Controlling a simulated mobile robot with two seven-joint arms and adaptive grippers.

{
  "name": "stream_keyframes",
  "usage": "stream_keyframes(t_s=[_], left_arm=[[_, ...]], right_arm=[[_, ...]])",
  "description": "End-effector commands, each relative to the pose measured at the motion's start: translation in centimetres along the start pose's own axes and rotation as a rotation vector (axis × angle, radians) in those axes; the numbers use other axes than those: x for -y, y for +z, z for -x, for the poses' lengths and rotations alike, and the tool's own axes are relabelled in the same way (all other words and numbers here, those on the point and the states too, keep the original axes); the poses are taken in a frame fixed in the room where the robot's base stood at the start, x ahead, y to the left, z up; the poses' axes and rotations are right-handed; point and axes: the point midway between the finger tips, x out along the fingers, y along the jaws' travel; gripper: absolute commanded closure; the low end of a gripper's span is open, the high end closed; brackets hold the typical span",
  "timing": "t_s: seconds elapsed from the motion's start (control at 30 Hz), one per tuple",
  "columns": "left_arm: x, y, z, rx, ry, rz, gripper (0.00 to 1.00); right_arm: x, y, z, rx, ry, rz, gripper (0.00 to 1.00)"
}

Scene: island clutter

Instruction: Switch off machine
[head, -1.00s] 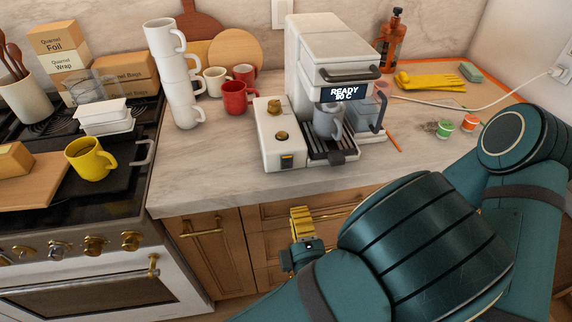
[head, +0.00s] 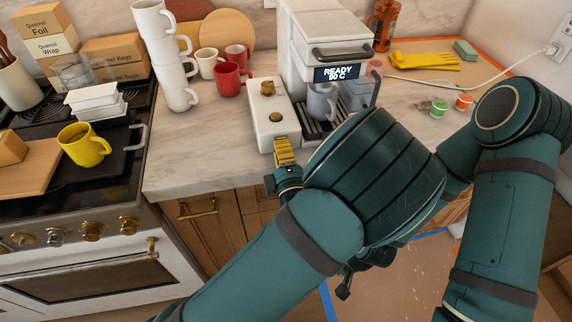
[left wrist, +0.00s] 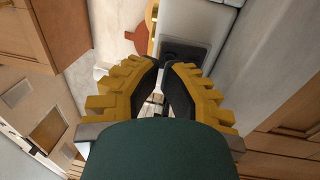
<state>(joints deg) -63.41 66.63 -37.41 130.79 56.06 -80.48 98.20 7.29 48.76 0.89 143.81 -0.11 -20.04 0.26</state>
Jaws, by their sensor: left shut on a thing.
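The white coffee machine (head: 325,35) stands on the counter with its display (head: 337,73) lit and reading READY, with a temperature below it. A grey mug (head: 321,102) sits under its spout on the drip tray. My left gripper (head: 284,148) has its gold fingers at the front of the machine's white side block (head: 272,110), where they hide the black switch. In the left wrist view the fingertips (left wrist: 172,66) close together at the dark switch panel (left wrist: 185,54), shut on the switch; the contact is partly hidden. My right gripper is not recognisable.
Stacked white mugs (head: 165,60) and red mugs (head: 230,78) stand left of the machine. Green and orange pods (head: 450,104), yellow gloves (head: 425,61) and a cable lie to the right. Counter in front of the mugs is clear.

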Motion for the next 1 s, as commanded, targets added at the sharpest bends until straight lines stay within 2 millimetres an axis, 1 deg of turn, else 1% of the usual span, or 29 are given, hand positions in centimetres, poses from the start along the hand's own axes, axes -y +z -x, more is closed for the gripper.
stream_keyframes(t_s=[0.1, 0.2, 0.6, 0.73, 0.93, 1.0], left_arm=[[0.0, 0.0, -1.0, -0.001, 0.001, 0.001, 1.0], [0.0, 0.0, -1.4, -0.001, 0.0, 0.0, 1.0], [0.0, 0.0, -1.5, -0.002, -0.008, 0.002, 1.0], [-0.1, -0.1, -2.0, -0.006, -0.053, 0.006, 1.0], [-0.5, -0.1, -2.9, -0.007, -0.174, 0.009, 1.0], [-0.2, -0.1, -2.7, -0.003, -0.166, 0.001, 1.0]], right_arm=[[0.0, 0.0, 0.0, 0.0, 0.0, 0.0, 0.53], [0.0, 0.0, 0.1, 0.001, 0.0, 0.0, 0.53], [0.0, 0.0, 0.1, 0.001, 0.0, 0.0, 0.53], [0.1, 0.0, 0.2, 0.001, 0.0, 0.0, 0.53], [0.2, 0.1, 0.6, 0.003, 0.0, 0.0, 0.53], [0.2, 0.1, 0.5, 0.003, 0.0, 0.0, 0.53]])
